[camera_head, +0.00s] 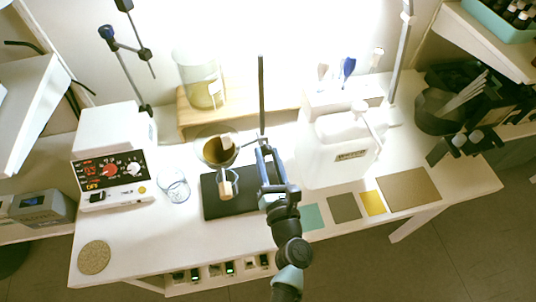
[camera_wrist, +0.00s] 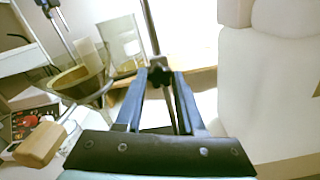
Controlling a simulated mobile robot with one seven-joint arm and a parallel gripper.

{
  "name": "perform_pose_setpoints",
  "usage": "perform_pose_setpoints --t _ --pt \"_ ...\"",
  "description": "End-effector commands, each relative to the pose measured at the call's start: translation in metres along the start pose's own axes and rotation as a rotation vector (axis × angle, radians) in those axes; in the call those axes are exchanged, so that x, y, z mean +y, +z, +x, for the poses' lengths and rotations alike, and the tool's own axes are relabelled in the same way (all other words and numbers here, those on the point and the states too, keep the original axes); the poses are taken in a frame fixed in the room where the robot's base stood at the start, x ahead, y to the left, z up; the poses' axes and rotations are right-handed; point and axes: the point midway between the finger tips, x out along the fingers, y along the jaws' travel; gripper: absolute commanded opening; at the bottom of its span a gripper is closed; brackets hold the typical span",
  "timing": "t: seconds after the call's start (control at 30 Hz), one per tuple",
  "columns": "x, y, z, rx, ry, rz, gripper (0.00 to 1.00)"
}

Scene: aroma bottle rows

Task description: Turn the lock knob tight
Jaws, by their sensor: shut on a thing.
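The lock knob (camera_wrist: 163,78) is a small black knob at the stand's upright rod (camera_wrist: 150,25), in the middle of the wrist view. My gripper (camera_wrist: 162,80) is shut on it, with a blue-grey finger on each side. In the head view my gripper (camera_head: 264,152) reaches the rod (camera_head: 261,90) from the front, and its fingers cover the knob. The stand's dark base plate (camera_head: 212,205) lies on the table. A glass funnel (camera_wrist: 80,82) with brownish content hangs left of my fingers. A pale wooden piece (camera_wrist: 40,145) shows below the funnel.
A white box with dials (camera_head: 108,160) and a glass beaker (camera_head: 173,186) stand to the left. A large white canister (camera_head: 335,160) stands close on the right. A wooden shelf (camera_head: 240,108) with a glass jar (camera_head: 200,85) is behind.

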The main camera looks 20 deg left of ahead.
Motion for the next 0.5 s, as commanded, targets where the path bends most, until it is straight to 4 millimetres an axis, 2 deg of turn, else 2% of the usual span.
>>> perform_pose_setpoints --t 0.47,0.5 --pt "0.0000 0.0015 0.0003 -0.003 0.001 0.014 0.00" --pt "0.0000 0.0016 0.0003 -0.003 0.001 0.014 0.45"
